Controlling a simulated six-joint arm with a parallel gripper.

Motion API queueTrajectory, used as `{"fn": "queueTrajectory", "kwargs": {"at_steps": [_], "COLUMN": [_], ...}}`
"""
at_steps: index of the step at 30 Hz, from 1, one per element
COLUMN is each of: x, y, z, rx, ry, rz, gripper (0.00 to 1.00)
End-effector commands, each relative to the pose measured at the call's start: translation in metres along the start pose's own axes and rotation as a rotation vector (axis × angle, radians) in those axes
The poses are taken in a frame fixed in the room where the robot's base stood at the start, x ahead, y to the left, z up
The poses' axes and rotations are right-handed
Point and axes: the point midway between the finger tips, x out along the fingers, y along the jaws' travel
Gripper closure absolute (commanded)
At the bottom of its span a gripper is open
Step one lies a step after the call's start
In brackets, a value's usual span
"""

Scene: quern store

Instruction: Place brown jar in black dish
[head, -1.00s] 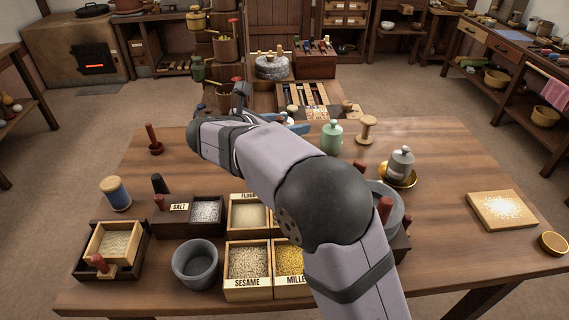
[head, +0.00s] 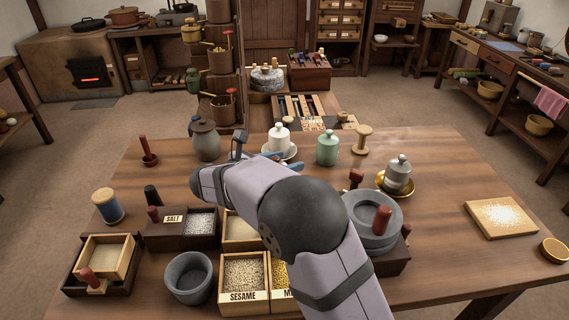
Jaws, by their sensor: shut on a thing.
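A grey-brown lidded jar (head: 206,142) stands upright at the back left of the table, beside my wrist. It is the only brownish jar I can see. My gripper (head: 290,159) shows only as a blue part and a dark part behind my arm. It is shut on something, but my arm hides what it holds. A white lidded jar (head: 279,140) on a pale saucer (head: 294,152) shows just behind the blue part; I cannot tell whether they touch. No black dish is visible. Part of the table behind my arm is hidden.
A green jar (head: 328,148) and a wooden spool (head: 363,140) stand right of the gripper. A grey jar (head: 398,174) sits in a gold dish (head: 381,188). Grain boxes, a grey bowl (head: 190,278) and a round stone quern (head: 371,222) fill the front.

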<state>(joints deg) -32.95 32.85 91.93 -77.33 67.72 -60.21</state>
Motion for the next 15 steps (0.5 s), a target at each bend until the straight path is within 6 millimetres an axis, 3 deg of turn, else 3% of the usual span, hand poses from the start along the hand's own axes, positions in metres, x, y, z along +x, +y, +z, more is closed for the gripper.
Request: {"fn": "queueTrajectory", "kwargs": {"at_steps": [12,13,15], "x": [0.0012,0.0012,0.0012], "y": [0.0002,0.0,-0.0001], "z": [-0.0023,-0.0029,-0.0028], "rx": [0.001,0.0,0.0], "ry": [-0.002,0.0,0.0], "rz": [0.001,0.0,0.0], "gripper": [1.0,0.46,0.35]}}
